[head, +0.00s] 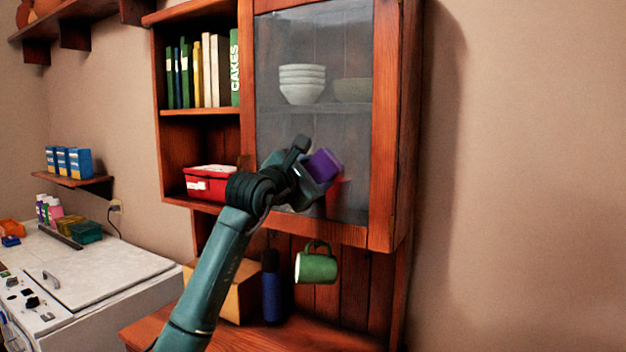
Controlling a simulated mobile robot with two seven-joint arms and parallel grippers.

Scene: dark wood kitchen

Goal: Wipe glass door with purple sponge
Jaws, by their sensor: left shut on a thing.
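The glass door (345,120) is the wood-framed pane on the upper right of the cabinet. It looks shut, and its glass looks hazy. My left gripper (312,172) is in front of the lower part of the glass and shut on the purple sponge (325,165). The sponge is at or close to the pane; I cannot tell whether it touches. My arm and gripper hide the lower left of the door. My right gripper is not in view.
Behind the glass stand stacked white bowls (303,84). Books (205,72) and a red box (207,182) fill the open shelves at left. A green mug (316,264) hangs below the door, near a blue bottle (271,290). The wall at right is bare.

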